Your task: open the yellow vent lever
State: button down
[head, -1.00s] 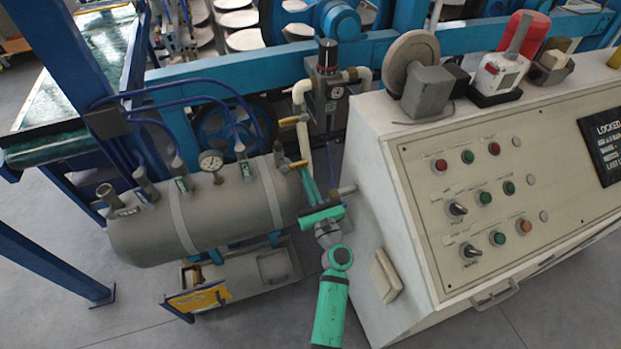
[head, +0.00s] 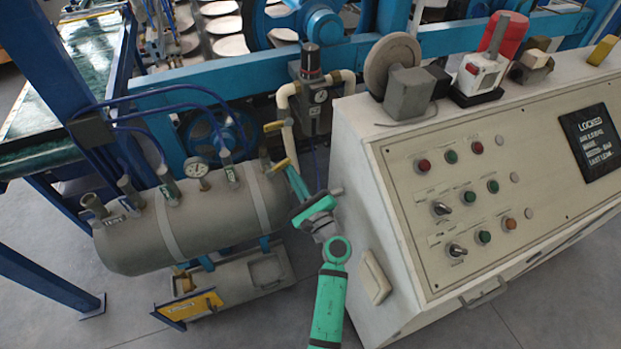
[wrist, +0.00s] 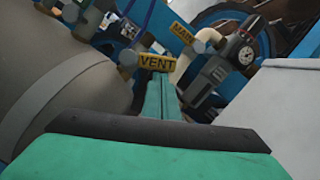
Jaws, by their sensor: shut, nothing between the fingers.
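The yellow vent lever (head: 280,164) is at the right end of the grey tank, below the yellow main lever (head: 273,126). In the wrist view the vent lever (wrist: 156,63) is lettered VENT and lies across just beyond my fingertips. My gripper (head: 291,172) is green, with its fingers shut and empty, pointing up and left at the lever. In the wrist view my gripper (wrist: 160,84) has its tips at the lever's lower edge. I cannot tell whether they touch it. The main lever (wrist: 181,31) stands beyond, up and right.
The grey tank (head: 185,220) with its gauge is left of my gripper. The white control console (head: 375,225) stands close on the right. A regulator (head: 312,95) and pale pipes are behind the levers.

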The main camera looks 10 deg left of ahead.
jog(key=r+n, duration=0.1)
jog(key=n, duration=0.1)
jog(key=r+n+g, duration=0.1)
jog(key=n, duration=0.1)
jog(key=r+n, duration=0.1)
jog(key=n, duration=0.1)
jog(key=shift+s+a+r+n+g+y, duration=0.1)
jog(key=shift+s+a+n+g+y, duration=0.1)
jog(key=shift+n+g+y, duration=0.15)
jog(key=n, duration=0.1)
jog(key=a+r+n+g, duration=0.1)
jog(key=n, duration=0.1)
jog(key=s+a+r+n, duration=0.1)
jog(key=n, duration=0.1)
jog(key=shift+s+r+n+g, duration=0.1)
jog(key=shift+r+n+g, duration=0.1)
jog(key=shift+n+g, duration=0.05)
jog(key=shift+a, duration=0.2)
send_near(287, 163)
notch_tip(287, 163, up, 3)
jog(key=s+a, duration=0.2)
jog(key=s, duration=0.1)
jog(key=shift+s+d+f, duration=0.15)
jog(key=shift+d, duration=0.45)
